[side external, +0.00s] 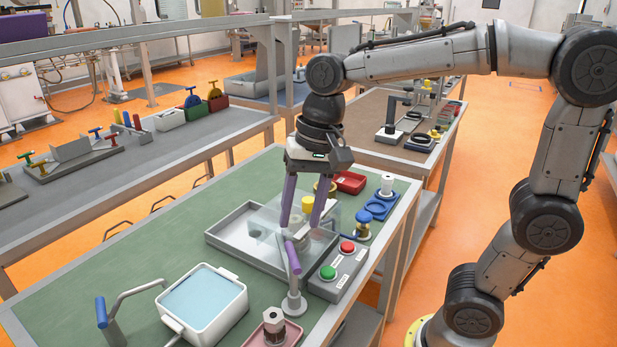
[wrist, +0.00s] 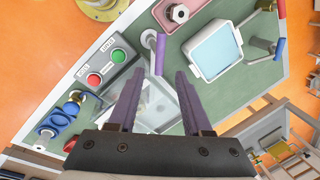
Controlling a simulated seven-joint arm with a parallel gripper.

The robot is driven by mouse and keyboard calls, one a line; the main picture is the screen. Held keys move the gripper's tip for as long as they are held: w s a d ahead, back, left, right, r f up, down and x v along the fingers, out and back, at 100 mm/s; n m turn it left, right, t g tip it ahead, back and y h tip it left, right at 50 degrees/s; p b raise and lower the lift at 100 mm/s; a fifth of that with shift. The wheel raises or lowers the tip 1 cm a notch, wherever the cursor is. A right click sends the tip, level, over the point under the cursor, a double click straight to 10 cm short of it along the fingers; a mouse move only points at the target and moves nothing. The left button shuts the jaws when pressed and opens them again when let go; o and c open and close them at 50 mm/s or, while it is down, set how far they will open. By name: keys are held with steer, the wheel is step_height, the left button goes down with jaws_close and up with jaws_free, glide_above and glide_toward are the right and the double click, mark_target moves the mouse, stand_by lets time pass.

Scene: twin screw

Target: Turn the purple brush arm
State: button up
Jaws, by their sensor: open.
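The purple brush arm (side external: 292,257) is a purple grip on a grey post near the front edge of the green table. In the wrist view the purple grip (wrist: 161,47) lies just beyond the fingertips, beside its pale post top (wrist: 149,39). My gripper (side external: 298,226) points down with its two purple fingers spread. It is above and slightly behind the brush arm in the side view. The wrist view shows my gripper (wrist: 160,74) open, with nothing held between the fingers. I cannot tell from the side view whether a finger touches the arm.
A button box (side external: 338,272) with red and green buttons stands close on the right. A grey tray (side external: 222,240) with a clear panel lies behind. A white basin (side external: 204,301), a blue-handled crank (side external: 102,313) and a pink tray (side external: 291,336) stand in front.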

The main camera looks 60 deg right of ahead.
step_height(320, 180, up, 7)
steer(key=s+d, duration=0.1)
stand_by(0.4)
steer(key=s+d+f+n+t+h, duration=0.1)
steer(key=s+d+f+n+t, duration=0.3)
steer(key=s+f+n, duration=0.4)
steer(key=s+d+f, duration=0.1)
steer(key=s+f, duration=0.1)
steer(key=s, duration=0.1)
steer(key=shift+f+n+h, duration=0.15)
steer(key=shift+n+h, duration=0.15)
steer(key=shift+n, duration=0.1)
